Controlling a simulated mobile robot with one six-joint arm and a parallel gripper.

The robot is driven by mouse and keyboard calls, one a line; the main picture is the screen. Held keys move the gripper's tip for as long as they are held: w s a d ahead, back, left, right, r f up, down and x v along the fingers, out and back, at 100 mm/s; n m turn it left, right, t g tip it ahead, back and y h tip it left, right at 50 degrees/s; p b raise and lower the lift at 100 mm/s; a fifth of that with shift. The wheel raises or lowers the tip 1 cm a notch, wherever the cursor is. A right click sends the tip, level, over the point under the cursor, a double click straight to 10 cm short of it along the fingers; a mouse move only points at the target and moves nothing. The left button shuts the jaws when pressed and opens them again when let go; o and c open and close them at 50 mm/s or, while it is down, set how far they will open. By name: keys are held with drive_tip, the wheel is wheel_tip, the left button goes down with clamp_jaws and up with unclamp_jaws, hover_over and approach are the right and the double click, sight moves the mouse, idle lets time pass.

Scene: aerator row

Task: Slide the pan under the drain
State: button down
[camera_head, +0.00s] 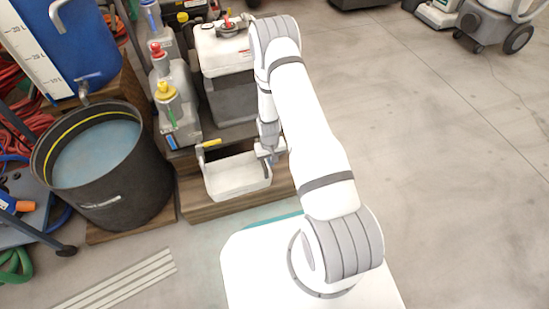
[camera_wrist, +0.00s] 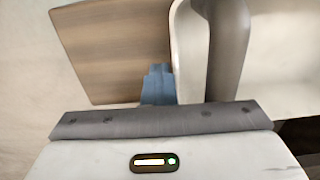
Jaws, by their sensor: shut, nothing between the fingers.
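The pan is a white open tray (camera_head: 238,186) on the low wooden step, in front of the white and grey tank (camera_head: 228,95). A small spout with a yellow handle (camera_head: 211,144), which looks like the drain, is near the pan's back left corner. I cannot tell whether its outlet is over the pan. My gripper (camera_head: 268,155) is shut and empty at the pan's right back side. In the wrist view, its blue fingertips (camera_wrist: 158,84) are beside a white curved rim (camera_wrist: 184,45), likely the pan's. I cannot tell if they touch it.
A black tub of bluish liquid (camera_head: 98,150) stands left of the step under a blue tank (camera_head: 70,45). Several grey bottles with coloured caps (camera_head: 175,115) stand beside the white tank. The wooden step (camera_head: 205,208) juts out in front.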

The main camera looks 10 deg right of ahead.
drive_tip(key=shift+g, duration=0.3)
drive_tip(key=shift+s+a+f, duration=0.4)
drive_tip(key=shift+s+a, duration=0.05)
drive_tip(key=shift+a, duration=0.55)
drive_tip(key=shift+s+a+f, duration=0.4)
drive_tip(key=shift+s+a, duration=0.05)
drive_tip(key=shift+a, duration=0.55)
drive_tip(key=shift+s+a+f, duration=0.4)
drive_tip(key=shift+s+a, duration=0.05)
drive_tip(key=shift+a, duration=0.55)
drive_tip(key=shift+w+d+r+p, duration=0.15)
drive_tip(key=shift+d+r+p, duration=0.2)
drive_tip(key=shift+p, duration=0.3)
drive_tip(key=w, duration=0.1)
drive_tip(key=p, duration=0.1)
drive_tip(key=w+r, duration=0.1)
drive_tip(key=shift+w+d+r, duration=0.1)
drive_tip(key=shift+w+d, duration=0.2)
drive_tip(key=shift+w, duration=0.05)
drive_tip(key=shift+w+d+p, duration=0.4)
drive_tip(key=shift+w+p, duration=0.05)
drive_tip(key=shift+p, duration=0.1)
wheel_tip(320, 180, up, 7)
drive_tip(key=d+p, duration=0.1)
drive_tip(key=p, duration=0.2)
drive_tip(key=shift+s, duration=0.2)
